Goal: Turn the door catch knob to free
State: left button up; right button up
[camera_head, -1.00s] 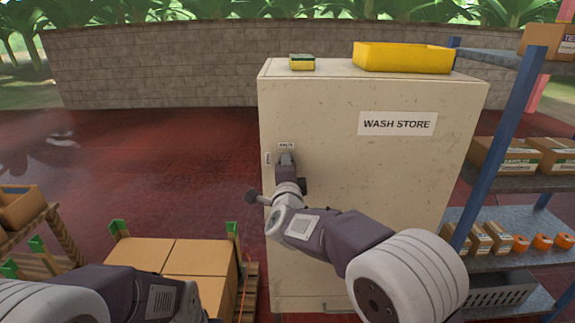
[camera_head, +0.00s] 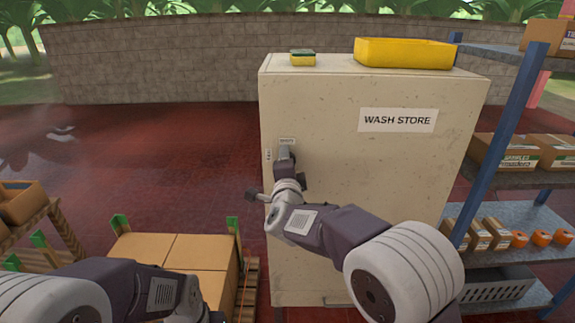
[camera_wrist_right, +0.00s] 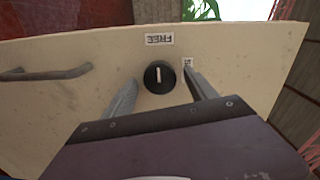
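The door catch knob (camera_wrist_right: 159,77) is round and black with a white line, on the cream cabinet door (camera_wrist_right: 70,125). The line runs roughly up and down the right wrist view, aligned with the FREE label (camera_wrist_right: 159,39), which appears upside down. A second small label (camera_wrist_right: 188,62) sits beside the knob, partly behind a finger. My right gripper (camera_wrist_right: 160,78) is open, one finger on each side of the knob, with gaps showing. In the head view, my right gripper (camera_head: 285,153) is at the door and hides the knob. My left gripper is out of view.
A grey bar handle (camera_wrist_right: 45,74) is on the door, left of the knob in the wrist view. A sponge (camera_head: 302,58) and yellow tray (camera_head: 404,53) sit on the cabinet. A loaded shelf rack (camera_head: 515,120) stands right; boxes (camera_head: 175,250) sit lower left.

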jog(key=shift+s, duration=0.1)
jog(key=s, duration=0.9)
jog(key=shift+r+b, duration=0.25)
jog(key=shift+b, duration=0.1)
